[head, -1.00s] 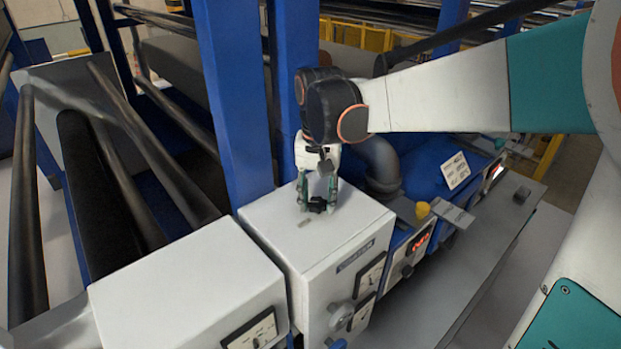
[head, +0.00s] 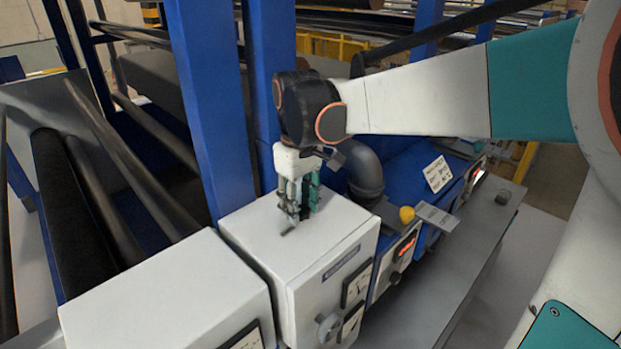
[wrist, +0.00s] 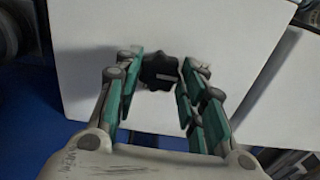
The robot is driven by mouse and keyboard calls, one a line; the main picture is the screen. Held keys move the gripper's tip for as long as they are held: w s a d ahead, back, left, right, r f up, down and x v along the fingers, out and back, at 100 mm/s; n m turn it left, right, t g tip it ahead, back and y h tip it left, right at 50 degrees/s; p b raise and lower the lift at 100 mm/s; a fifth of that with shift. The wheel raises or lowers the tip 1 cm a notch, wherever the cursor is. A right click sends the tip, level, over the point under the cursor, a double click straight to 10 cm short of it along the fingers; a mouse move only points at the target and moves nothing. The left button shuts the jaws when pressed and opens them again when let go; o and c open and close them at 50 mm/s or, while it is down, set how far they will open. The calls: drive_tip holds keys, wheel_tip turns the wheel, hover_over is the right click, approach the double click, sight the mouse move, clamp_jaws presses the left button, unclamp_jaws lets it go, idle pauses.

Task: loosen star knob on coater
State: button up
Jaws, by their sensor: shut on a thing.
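The black star knob (wrist: 160,72) sits on the white top of the coater's control box (wrist: 240,30), between my fingertips in the wrist view. The same box shows in the head view (head: 335,232), with meters and knobs on its front. My gripper (wrist: 158,80) points down at the box top, with its teal-padded fingers on either side of the knob, and is shut on it. In the head view my gripper (head: 297,212) stands over the box top. Its fingers mostly hide the knob there.
A second white box (head: 165,295) stands at the front left. A blue post (head: 205,110) rises behind my gripper, and a grey curved pipe (head: 365,170) is close on its right. A yellow knob (head: 406,214) and a grey ledge (head: 450,285) lie further right. Dark rollers fill the left.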

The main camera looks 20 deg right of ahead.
sight(301, 210)
drive_tip(key=shift+s+n, duration=0.1)
drive_tip(key=shift+n, duration=0.3)
drive_tip(key=o, duration=1.1)
drive_tip(key=shift+r, duration=0.15)
wheel_tip(301, 210, up, 12)
drive_tip(key=shift+f, duration=0.15)
